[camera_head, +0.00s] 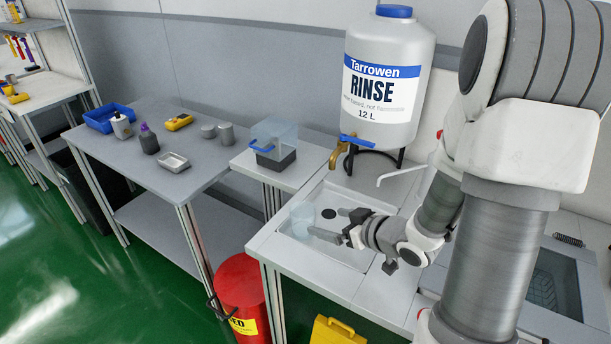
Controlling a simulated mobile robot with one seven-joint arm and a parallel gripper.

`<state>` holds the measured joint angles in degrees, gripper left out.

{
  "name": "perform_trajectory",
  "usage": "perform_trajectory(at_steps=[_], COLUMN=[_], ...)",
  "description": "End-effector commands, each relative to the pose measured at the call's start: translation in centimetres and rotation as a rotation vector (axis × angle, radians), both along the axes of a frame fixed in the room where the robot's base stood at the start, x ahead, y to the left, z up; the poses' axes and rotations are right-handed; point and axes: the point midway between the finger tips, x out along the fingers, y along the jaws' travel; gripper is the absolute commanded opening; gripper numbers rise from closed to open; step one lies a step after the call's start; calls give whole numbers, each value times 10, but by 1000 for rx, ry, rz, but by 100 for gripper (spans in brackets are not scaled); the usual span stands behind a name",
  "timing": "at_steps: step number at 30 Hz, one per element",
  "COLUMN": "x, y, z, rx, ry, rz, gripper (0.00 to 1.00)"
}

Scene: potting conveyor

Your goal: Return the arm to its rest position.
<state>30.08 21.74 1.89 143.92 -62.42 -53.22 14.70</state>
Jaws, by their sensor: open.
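My gripper (331,224) reaches out to the left over the white sink basin (345,256). Its fingers are apart and point toward a clear, pale blue cup (302,220) at the basin's left side. The cup looks upright. I cannot tell whether the fingertips touch it. My arm bends down from the upper right of the view to the gripper.
A Rinse jug (387,85) with a brass tap (340,155) stands on a dark stand behind the basin. A lidded clear box (274,140) is to the left. A grey table (120,165) holds bottles, tins and a tray. A red bin (243,290) stands below.

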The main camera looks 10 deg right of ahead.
Motion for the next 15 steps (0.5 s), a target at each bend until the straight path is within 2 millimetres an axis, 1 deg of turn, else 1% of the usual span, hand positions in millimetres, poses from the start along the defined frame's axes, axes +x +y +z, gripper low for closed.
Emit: perform_trajectory(at_steps=[2,5,8,11,15], x=[0,3,8,11,5], y=[0,-3,-11,-22,-33], z=[1,8,24,50,90], rx=[-3,-41,-126,-237,-360], ry=[0,1,9,26,64], rz=[-1,-14,-54,-119,-223], gripper=[100,100,100,100,100])
